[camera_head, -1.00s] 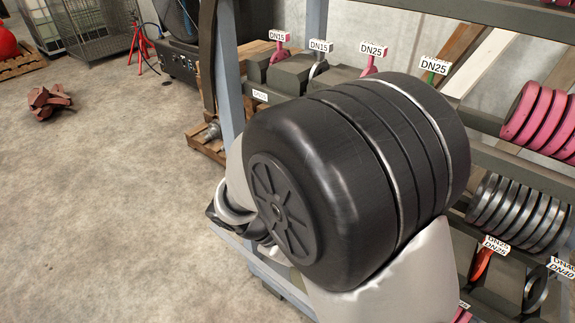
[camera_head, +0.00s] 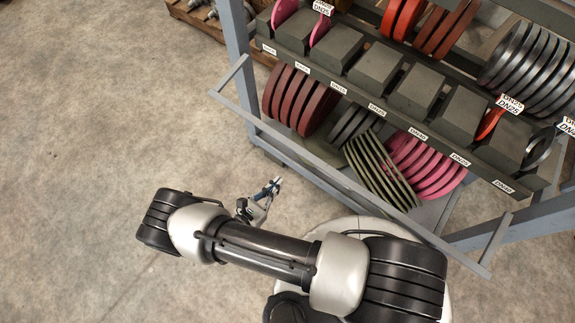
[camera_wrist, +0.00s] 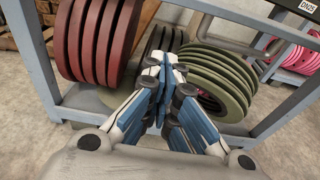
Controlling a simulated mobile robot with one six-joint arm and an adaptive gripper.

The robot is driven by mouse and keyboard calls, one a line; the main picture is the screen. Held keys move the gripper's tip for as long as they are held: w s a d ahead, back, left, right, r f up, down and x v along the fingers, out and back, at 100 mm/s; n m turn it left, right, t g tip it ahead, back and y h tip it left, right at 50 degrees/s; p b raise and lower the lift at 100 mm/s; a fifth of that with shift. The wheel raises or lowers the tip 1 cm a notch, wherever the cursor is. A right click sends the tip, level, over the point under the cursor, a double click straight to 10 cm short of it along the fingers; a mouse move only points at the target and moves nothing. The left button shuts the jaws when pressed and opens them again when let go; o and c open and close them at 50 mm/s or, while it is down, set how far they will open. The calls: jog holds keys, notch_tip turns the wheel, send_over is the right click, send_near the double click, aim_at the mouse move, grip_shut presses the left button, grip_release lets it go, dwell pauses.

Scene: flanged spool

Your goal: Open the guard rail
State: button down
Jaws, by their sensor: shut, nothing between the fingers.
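The guard rail (camera_head: 352,186) is a long grey bar across the front of the rack, with a short grey arm at each end. In the head view it runs from upper left to lower right. My gripper (camera_head: 275,183) is shut and empty, on the near side of the rail and apart from it in the picture. Its blue-and-white fingers also show in the wrist view (camera_wrist: 166,70), pointing toward the lower discs. I cannot tell the exact gap or height between fingers and rail.
The rack holds dark red discs (camera_head: 298,98), olive discs (camera_head: 376,170) and pink discs (camera_head: 432,162) low down. Grey blocks (camera_head: 418,92) line the shelf above. The rack's left post (camera_head: 237,40) stands near the rail's left end. Bare concrete floor (camera_head: 90,120) is free at left.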

jog(key=w+d+r+b, duration=0.2)
jog(key=w+d, duration=0.3)
jog(key=w, duration=0.2)
jog(key=shift+w+d+r, duration=0.15)
jog(key=shift+r, duration=0.05)
dwell(0.3)
notch_tip(320, 180, up, 8)
jog(key=g+y+p, duration=0.1)
jog(key=g+p, duration=0.1)
jog(key=p, duration=0.6)
jog(key=shift+s+a+y+p, duration=0.25)
jog(key=shift+s+y+p, duration=0.05)
jog(key=shift+s+y, duration=0.1)
jog(key=shift+f, duration=0.1)
